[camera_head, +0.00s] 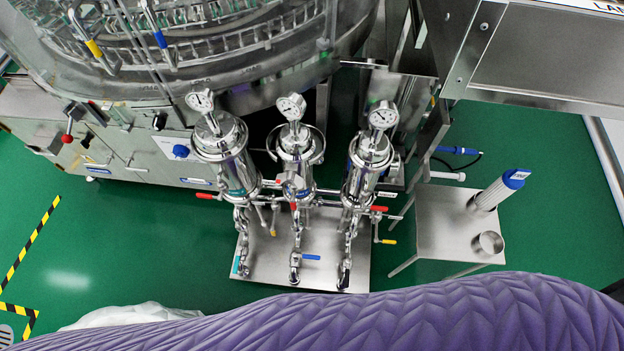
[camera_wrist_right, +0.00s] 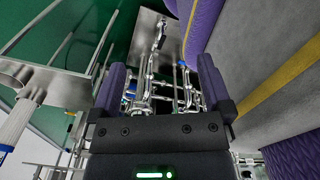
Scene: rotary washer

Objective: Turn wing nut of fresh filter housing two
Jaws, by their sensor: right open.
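Three steel filter housings stand in a row in the head view: left (camera_head: 228,160), middle (camera_head: 297,160) and right (camera_head: 366,165). Each has a round gauge on top. No number is readable, so I cannot tell for sure which is housing two. The middle one has a loose-looking ring (camera_head: 321,147) around its upper part and a rounded steel part (camera_head: 291,187) at its front; I cannot make out a wing nut. My right gripper (camera_wrist_right: 163,78) is open, with pipework visible beyond its fingers, and holds nothing I can see. My left gripper is out of view.
A steel base plate (camera_head: 335,275) carries pipes and valves below the housings. A small steel table (camera_head: 440,225) at right holds a blue-capped filter cartridge (camera_head: 500,190) and a steel cup (camera_head: 488,243). The rotary washer (camera_head: 220,70) stands behind. My purple-sleeved arm covers the bottom.

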